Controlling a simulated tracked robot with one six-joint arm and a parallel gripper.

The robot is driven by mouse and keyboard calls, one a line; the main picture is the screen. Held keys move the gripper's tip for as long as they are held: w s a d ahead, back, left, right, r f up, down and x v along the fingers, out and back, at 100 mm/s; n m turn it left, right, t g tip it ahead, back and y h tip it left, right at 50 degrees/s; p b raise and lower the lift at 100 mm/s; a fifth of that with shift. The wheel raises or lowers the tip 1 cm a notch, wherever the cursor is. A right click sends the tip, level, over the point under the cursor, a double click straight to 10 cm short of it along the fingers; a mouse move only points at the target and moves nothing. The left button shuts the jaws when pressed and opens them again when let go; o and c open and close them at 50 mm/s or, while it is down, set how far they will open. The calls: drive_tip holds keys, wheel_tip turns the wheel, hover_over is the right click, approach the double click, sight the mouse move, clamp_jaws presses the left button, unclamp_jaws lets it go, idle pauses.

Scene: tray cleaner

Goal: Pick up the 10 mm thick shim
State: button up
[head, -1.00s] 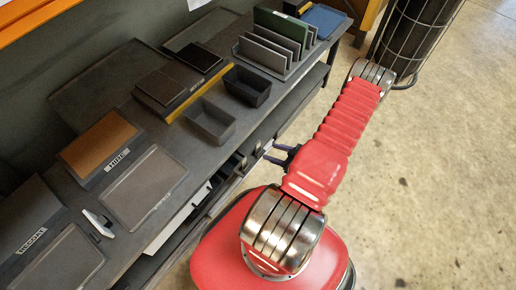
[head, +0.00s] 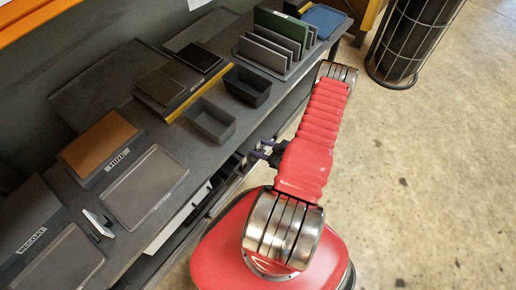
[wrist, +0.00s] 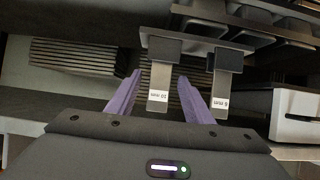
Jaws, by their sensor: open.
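In the wrist view, a flat metal strip, the 10 mm shim (wrist: 159,78), hangs from a dark block on a grey bracket, its white label upside down. A second strip, the 6 mm shim (wrist: 221,86), hangs to its right with a similar label. My gripper (wrist: 159,78) has two purple fingers spread open. The 10 mm shim appears between the fingertips, with a gap on each side; how deep it sits is unclear. The right finger is between the two shims. In the head view my gripper (head: 264,151) is at the bench front; the shims cannot be made out there.
The bench (head: 140,120) carries trays, an upright plate rack (head: 275,50) and two dark bins (head: 211,121). In the wrist view a white and black box (wrist: 296,116) is at the right and a ribbed dark stack (wrist: 78,57) at the left. Open floor lies right of my arm.

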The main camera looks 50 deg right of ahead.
drive_tip(key=shift+w+f, duration=0.1)
drive_tip(key=shift+w, duration=0.15)
drive_tip(key=shift+x, duration=2.55)
clamp_jaws()
